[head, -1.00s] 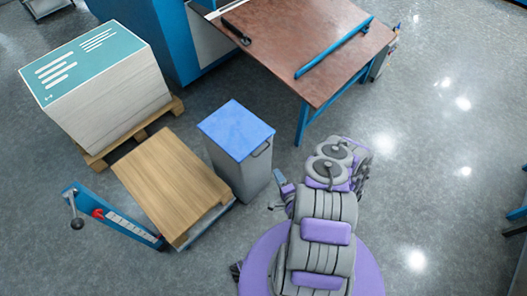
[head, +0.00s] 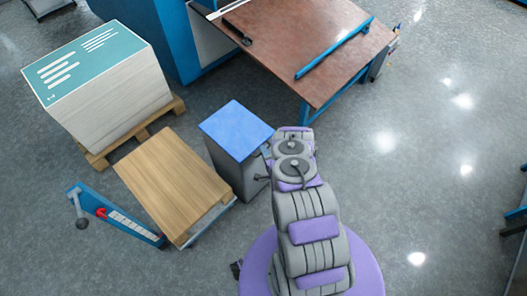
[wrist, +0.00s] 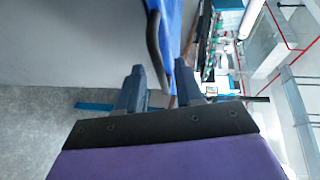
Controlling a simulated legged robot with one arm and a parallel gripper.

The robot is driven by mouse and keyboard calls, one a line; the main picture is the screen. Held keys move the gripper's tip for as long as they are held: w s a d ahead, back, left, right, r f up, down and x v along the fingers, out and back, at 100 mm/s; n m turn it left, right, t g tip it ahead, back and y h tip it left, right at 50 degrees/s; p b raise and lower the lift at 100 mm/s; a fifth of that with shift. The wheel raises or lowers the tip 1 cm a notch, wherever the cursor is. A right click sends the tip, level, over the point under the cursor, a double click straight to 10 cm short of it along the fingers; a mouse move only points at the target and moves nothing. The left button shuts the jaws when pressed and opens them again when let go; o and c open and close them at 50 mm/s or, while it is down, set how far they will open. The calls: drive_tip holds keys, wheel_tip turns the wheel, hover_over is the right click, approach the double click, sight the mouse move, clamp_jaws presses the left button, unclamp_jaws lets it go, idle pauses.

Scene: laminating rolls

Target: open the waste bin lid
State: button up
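The waste bin (head: 222,167) is grey with a flat blue lid (head: 236,129). The lid lies shut on top in the head view. My gripper (head: 265,158) is at the bin's right side by the lid edge, partly hidden by my arm. In the wrist view, my gripper (wrist: 160,82) shows two blue-grey fingers standing apart. The dark curved handle (wrist: 153,45) on the lid edge reaches down between them. I see no clear grip on it. The blue lid also shows in the wrist view (wrist: 173,35). The handle is hidden in the head view.
A wooden board on a blue lift cart (head: 170,180) stands just left of the bin. A paper stack (head: 110,100) on a pallet is behind it. A brown-topped table (head: 300,45) stands behind the bin. The floor at right is open.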

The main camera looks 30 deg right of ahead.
drive_tip(key=shift+w+f, duration=0.15)
drive_tip(key=shift+w, duration=0.65)
drive_tip(key=shift+s, duration=0.1)
drive_tip(key=c, duration=0.6)
clamp_jaws()
